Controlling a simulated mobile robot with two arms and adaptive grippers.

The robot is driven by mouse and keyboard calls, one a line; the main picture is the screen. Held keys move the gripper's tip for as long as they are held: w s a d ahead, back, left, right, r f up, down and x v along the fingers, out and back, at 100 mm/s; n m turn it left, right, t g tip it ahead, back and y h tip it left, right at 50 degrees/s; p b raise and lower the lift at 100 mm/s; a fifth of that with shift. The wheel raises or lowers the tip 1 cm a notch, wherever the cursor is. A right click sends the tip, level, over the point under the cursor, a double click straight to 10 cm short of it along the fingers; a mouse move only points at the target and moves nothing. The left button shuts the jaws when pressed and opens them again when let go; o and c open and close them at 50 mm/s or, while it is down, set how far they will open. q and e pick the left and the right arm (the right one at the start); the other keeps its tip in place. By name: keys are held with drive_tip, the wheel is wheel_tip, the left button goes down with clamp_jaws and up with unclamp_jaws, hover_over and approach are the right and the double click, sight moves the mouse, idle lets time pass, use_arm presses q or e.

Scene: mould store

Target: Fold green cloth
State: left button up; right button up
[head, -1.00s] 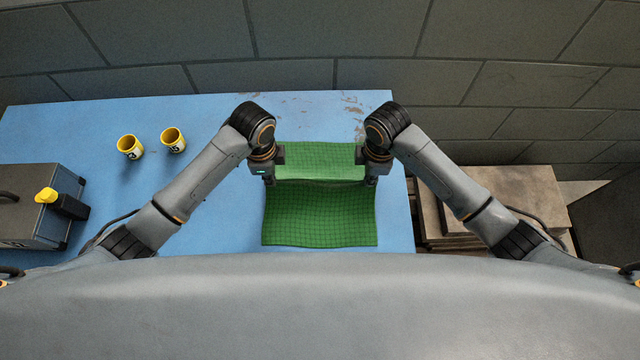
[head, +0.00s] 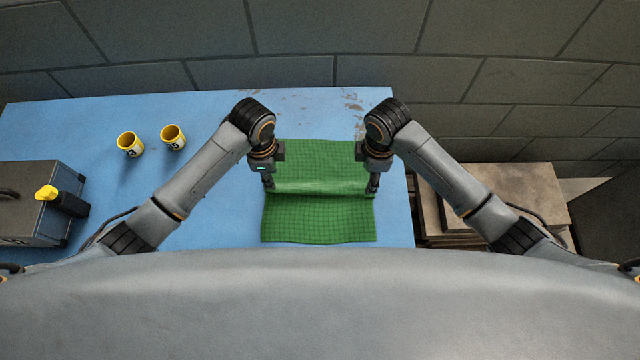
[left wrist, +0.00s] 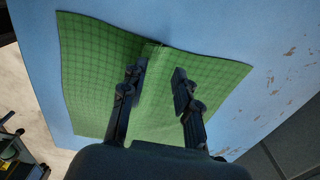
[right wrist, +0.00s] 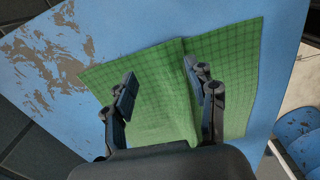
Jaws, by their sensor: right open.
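The green cloth (head: 320,220) with a dark grid lies spread on the blue table, with a low raised crease running across its middle between my grippers. My left gripper (head: 268,184) is over the crease's left end; in the left wrist view its fingers (left wrist: 158,82) are apart, with the crease between them. My right gripper (head: 373,184) is over the crease's right end; in the right wrist view its fingers (right wrist: 157,88) are open above the cloth (right wrist: 225,65). Whether any fingertip touches the cloth is unclear.
The blue table (head: 220,220) has free room left of the cloth. Two yellow cups, one (head: 130,144) beside the other (head: 172,138), stand at the left, behind a grey case (head: 30,205). Stacked slabs (head: 500,195) stand right of the table. A block wall is behind.

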use_arm(q)
drive_tip(key=o, duration=1.3)
drive_tip(key=shift+c, duration=0.2)
drive_tip(key=shift+r, duration=0.1)
use_arm(e)
drive_tip(key=shift+r, duration=0.1)
use_arm(q)
wheel_tip(320, 180, up, 5)
drive_tip(key=p, duration=0.6)
drive_tip(key=shift+r, duration=0.15)
use_arm(e)
wheel_tip(320, 180, up, 6)
